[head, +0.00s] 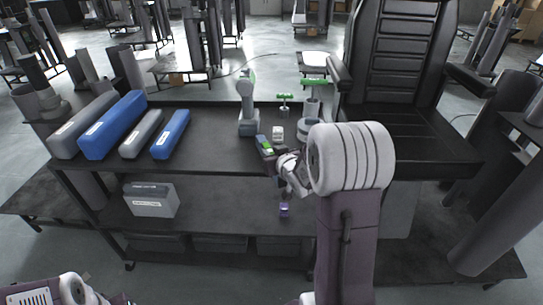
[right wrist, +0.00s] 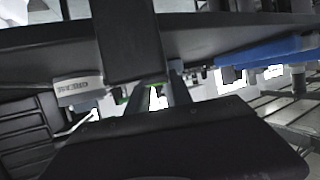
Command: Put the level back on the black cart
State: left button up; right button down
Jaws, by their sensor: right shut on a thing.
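The level (head: 264,143) appears as a short dark bar with a green part on it, in the middle of the head view. My right gripper (head: 277,157) is shut on it, above the front part of the black cart (head: 215,160). My white wrist hides part of the grip, and I cannot tell whether the level touches the cart's top. In the right wrist view, a dark bar runs down between the camera and the fingers (right wrist: 160,95), with a little green beside them.
Grey and blue long boxes (head: 113,125) lie on the cart's left side. A grey upright device (head: 247,105), a small white block (head: 277,132) and a green-handled tool (head: 284,99) stand behind the gripper. A labelled grey box (head: 151,200) sits on the lower shelf. A black chair (head: 405,110) is at right.

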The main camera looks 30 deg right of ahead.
jog(key=c, duration=1.6)
grip_release()
jog(key=shift+s+f, duration=0.1)
jog(key=o, duration=0.5)
jog(key=shift+c, duration=0.2)
